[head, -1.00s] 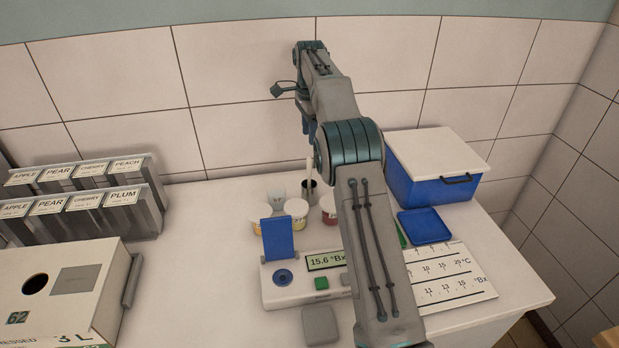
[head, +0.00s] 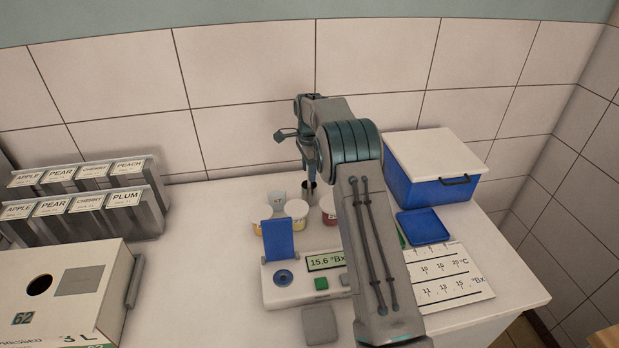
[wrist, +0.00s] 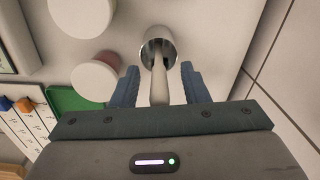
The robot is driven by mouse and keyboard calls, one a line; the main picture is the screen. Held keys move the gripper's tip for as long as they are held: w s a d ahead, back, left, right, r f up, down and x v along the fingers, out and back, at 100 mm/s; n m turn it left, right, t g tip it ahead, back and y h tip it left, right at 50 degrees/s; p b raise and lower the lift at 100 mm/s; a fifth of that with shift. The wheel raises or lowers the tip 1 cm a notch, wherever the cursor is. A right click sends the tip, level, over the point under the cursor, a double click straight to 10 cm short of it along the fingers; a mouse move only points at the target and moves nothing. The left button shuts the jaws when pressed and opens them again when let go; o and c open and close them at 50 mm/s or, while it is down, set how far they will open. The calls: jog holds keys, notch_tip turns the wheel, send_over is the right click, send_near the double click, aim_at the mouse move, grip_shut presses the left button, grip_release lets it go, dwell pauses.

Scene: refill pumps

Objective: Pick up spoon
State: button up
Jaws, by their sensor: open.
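The spoon (wrist: 159,84) stands in a small metal cup (wrist: 158,42) in the wrist view, its pale handle pointing toward my palm. My gripper (wrist: 158,70) is open, with one blue finger on each side of the handle. A gap shows between the handle and each finger. In the head view my gripper (head: 309,168) is low over the metal cup (head: 309,192), and it hides most or all of the spoon there. The spoon's lower end is inside the cup.
Small sample cups (head: 297,211) stand close to the metal cup. A refractometer (head: 300,280) with a raised blue lid is in front of them. A blue box (head: 430,185) with a white lid and a blue tray (head: 423,227) are to the right. A tiled wall is behind.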

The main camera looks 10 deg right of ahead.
grip_shut()
jog(key=shift+r, duration=0.1)
